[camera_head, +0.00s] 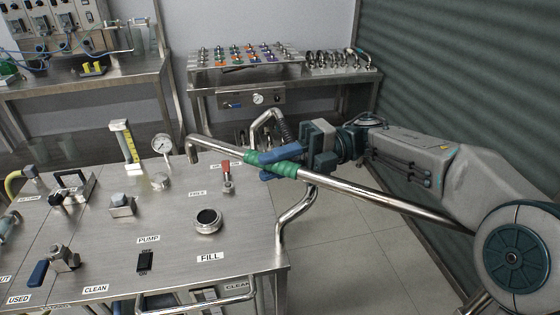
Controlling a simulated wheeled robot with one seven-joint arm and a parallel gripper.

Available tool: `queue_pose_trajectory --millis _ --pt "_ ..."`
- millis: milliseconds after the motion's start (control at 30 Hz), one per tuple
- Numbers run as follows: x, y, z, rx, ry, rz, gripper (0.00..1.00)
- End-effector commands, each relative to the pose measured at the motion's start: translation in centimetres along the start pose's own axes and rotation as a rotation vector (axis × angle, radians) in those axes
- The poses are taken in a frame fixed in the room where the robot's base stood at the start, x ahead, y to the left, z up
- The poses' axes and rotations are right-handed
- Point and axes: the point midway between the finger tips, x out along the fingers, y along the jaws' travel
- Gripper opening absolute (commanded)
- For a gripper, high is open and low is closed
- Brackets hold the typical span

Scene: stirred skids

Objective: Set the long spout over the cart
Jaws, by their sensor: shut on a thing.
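The long spout (385,198) is a thin steel tube with green sleeves near its middle. It slants from upper left to lower right, and its left end bends down over the far edge of the steel top. My gripper (281,163), with blue fingers, is shut on the spout at the green sleeve, above the right edge of the top. The steel-topped unit (180,255) carries labels such as PUMP, FILL and CLEAN. I cannot tell whether this unit is the cart.
A round open port (208,219), a red-topped valve (226,176), a gauge (162,146) and a yellow-marked upright (127,146) stand on the top. A bent steel rail (298,216) sticks out at its right. A back bench (340,83) holds small parts. Floor to the right is clear.

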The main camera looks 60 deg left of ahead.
Motion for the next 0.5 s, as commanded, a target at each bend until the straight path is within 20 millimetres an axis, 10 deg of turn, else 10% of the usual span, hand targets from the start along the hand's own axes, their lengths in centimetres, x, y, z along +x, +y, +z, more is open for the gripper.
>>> queue_pose_trajectory --millis 67,100,133,500 --pt "0.43 -0.39 -0.27 0.008 0.02 -0.001 0.0" --pt "0.44 -0.4 -0.26 0.008 0.019 -0.001 0.32" --pt "0.43 -0.38 -0.25 0.008 0.019 -0.001 0.4" --pt "-0.55 -0.15 -0.16 0.004 0.002 0.0 0.43"
